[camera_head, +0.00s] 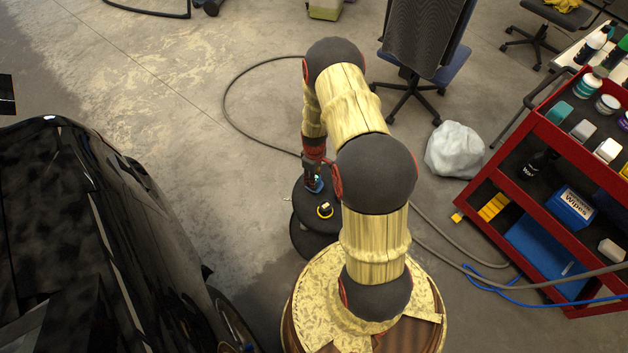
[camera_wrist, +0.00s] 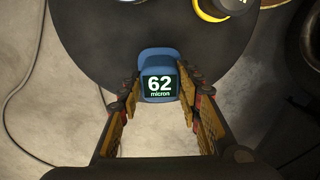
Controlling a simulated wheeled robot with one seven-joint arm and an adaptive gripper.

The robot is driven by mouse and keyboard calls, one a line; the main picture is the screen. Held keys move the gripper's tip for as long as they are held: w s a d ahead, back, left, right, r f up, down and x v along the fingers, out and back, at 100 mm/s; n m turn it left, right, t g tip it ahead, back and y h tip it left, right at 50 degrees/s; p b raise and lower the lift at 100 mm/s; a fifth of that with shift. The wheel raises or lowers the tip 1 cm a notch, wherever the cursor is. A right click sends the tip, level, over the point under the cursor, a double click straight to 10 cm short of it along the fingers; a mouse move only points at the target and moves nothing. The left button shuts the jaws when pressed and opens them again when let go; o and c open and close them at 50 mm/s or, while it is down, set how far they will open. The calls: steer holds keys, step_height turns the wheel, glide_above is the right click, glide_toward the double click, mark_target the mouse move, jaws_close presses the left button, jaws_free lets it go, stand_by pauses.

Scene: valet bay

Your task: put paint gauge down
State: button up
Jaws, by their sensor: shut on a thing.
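The paint gauge (camera_wrist: 157,75) is blue with a dark screen that reads "62 micron". My gripper (camera_wrist: 159,92) is shut on it, one finger on each side, in the wrist view. The gauge is over the near part of a round black stool top (camera_wrist: 100,40); I cannot tell whether it touches the surface. In the head view my gripper (camera_head: 314,184) is at the stool's upper left, with the blue gauge (camera_head: 315,186) partly hidden by it. The stool top (camera_head: 310,212) is partly hidden by my arm.
A yellow and black round item (camera_head: 325,210) lies on the stool; it also shows in the wrist view (camera_wrist: 212,8). A black car (camera_head: 110,220) stands at left. A red cart (camera_head: 545,170) with bottles and boxes stands at right. A hose (camera_head: 232,110) crosses the floor.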

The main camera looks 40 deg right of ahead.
steer(key=shift+w+f, duration=0.1)
steer(key=shift+f, duration=0.2)
steer(key=shift+c, duration=0.6)
steer(key=o, duration=1.3)
steer(key=shift+r, duration=0.1)
